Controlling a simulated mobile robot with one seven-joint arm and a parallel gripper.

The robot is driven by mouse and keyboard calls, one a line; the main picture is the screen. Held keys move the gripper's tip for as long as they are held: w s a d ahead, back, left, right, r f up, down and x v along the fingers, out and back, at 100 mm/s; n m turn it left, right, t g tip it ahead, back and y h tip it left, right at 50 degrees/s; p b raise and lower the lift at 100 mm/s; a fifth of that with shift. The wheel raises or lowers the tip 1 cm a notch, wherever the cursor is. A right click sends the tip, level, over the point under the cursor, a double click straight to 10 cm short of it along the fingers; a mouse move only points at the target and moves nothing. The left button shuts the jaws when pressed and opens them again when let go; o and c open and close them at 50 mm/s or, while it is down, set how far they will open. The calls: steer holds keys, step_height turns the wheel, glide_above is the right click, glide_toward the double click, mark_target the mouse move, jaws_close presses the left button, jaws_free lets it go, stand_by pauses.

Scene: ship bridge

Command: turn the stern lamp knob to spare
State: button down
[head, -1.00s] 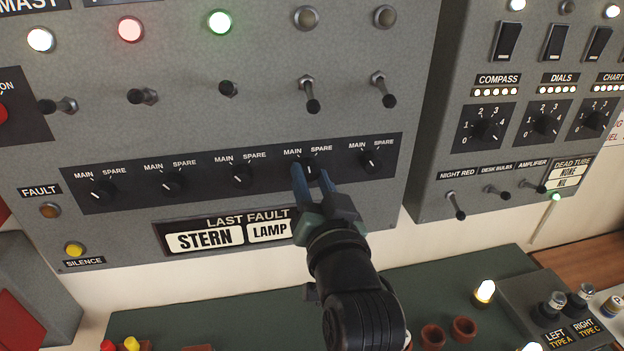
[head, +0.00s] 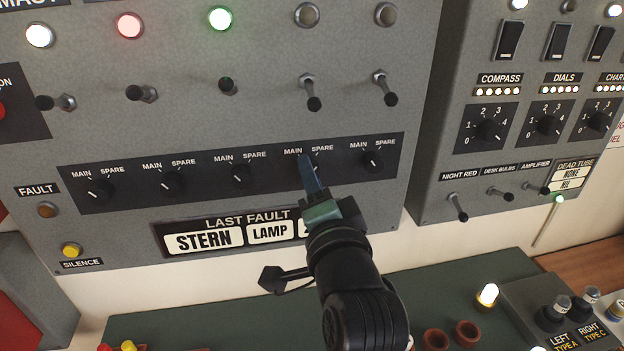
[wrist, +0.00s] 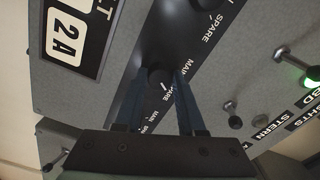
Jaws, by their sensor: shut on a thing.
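A row of small black MAIN/SPARE knobs runs along a black strip (head: 205,180) on the grey panel. My gripper (head: 309,166) is at the fourth knob from the left, which it largely hides in the head view. In the wrist view this dark knob (wrist: 159,74) sits between the two blue fingertips, and my gripper is shut on it. The panel's last-fault plates (head: 203,239) read STERN and LAMP; a third plate is partly covered by my gripper.
Toggle switches (head: 312,95) and indicator lamps stand above the knobs; red and green lamps are lit. Another knob (head: 372,160) is close to the right of my gripper. A second grey panel (head: 430,190) stands at right. A green desk (head: 240,312) lies below.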

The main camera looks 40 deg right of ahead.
steer(key=shift+m, duration=0.4)
steer(key=c, duration=0.5)
jaws_free()
steer(key=shift+p+v, duration=2.7)
steer(key=shift+v, duration=3.75)
